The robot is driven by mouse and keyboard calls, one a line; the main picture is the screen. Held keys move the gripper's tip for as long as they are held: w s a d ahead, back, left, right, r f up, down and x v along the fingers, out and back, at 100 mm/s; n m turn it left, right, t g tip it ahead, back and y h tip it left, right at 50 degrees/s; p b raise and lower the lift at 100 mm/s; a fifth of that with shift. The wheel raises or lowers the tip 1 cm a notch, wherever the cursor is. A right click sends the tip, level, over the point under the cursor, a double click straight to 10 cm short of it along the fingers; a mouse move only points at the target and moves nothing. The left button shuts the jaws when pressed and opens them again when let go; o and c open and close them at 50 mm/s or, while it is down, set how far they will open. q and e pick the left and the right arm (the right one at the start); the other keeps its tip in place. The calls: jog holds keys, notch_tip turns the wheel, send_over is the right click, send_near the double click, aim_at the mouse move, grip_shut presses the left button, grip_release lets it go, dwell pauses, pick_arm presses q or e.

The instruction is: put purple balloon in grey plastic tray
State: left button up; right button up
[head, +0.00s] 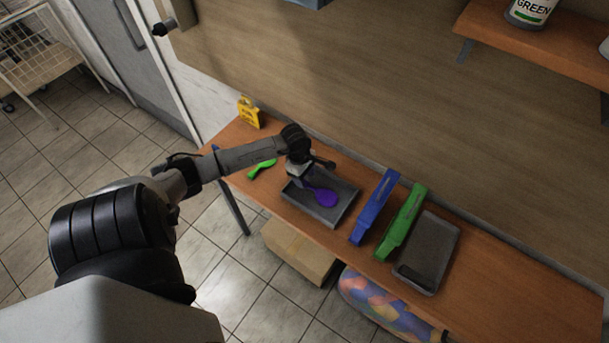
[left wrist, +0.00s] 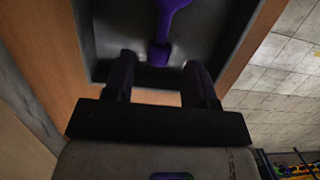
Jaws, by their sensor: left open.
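The purple balloon (head: 323,195) lies flat over the grey plastic tray (head: 343,211) on the wooden table. In the left wrist view the balloon (left wrist: 172,8) appears inside the tray (left wrist: 92,38), its neck pointing toward my fingers. My left gripper (head: 304,176) is above the tray beside the balloon's neck. In the left wrist view its two fingers (left wrist: 160,80) stand apart, with the end of the neck just beyond the gap. My right gripper is not in view.
A green balloon (head: 262,168) lies left of the tray. Blue (head: 376,208) and green (head: 402,222) long objects and a second grey tray (head: 430,250) are to the right. A yellow item (head: 249,112) stands at the table's back left. The table's right end is clear.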

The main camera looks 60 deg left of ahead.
pick_arm(q)
jog(key=shift+r+p, duration=0.5)
notch_tip(320, 180, up, 11)
jog(key=s+a+b, duration=0.1)
jog(key=a, duration=0.1)
jog(key=w+d+r+n+t+h, duration=0.1)
jog(key=w+d+n+t+h, duration=0.15)
jog(key=d, duration=0.45)
jog(key=w+d+n+t+h, duration=0.1)
jog(key=d+t+h, duration=0.25)
jog(key=d, duration=0.35)
jog(key=w+d+r+n+t, duration=0.1)
jog(key=d+r+n+t, duration=0.55)
jog(key=n+t, duration=0.7)
jog(key=s+a+f+n+g+y, duration=0.1)
jog(key=s+f+n+g+y, duration=0.2)
jog(key=n+y, duration=0.55)
jog(key=s+a+f+n+g+y, duration=0.1)
jog(key=s+f+n+g+y, duration=0.2)
jog(key=n, duration=1)
jog(key=s+d+f+n+g+h, duration=0.2)
jog(key=s+d+f+n+g, duration=0.1)
jog(key=s+d+g, duration=0.2)
jog(key=s+d+f+n+g+h, duration=0.1)
jog(key=s+d+f+n+g, duration=0.3)
jog(key=s, duration=0.4)
jog(key=shift+s+d+f+g+h, duration=0.25)
jog(key=shift+s+d+g+h, duration=0.1)
jog(key=shift+d+g, duration=0.55)
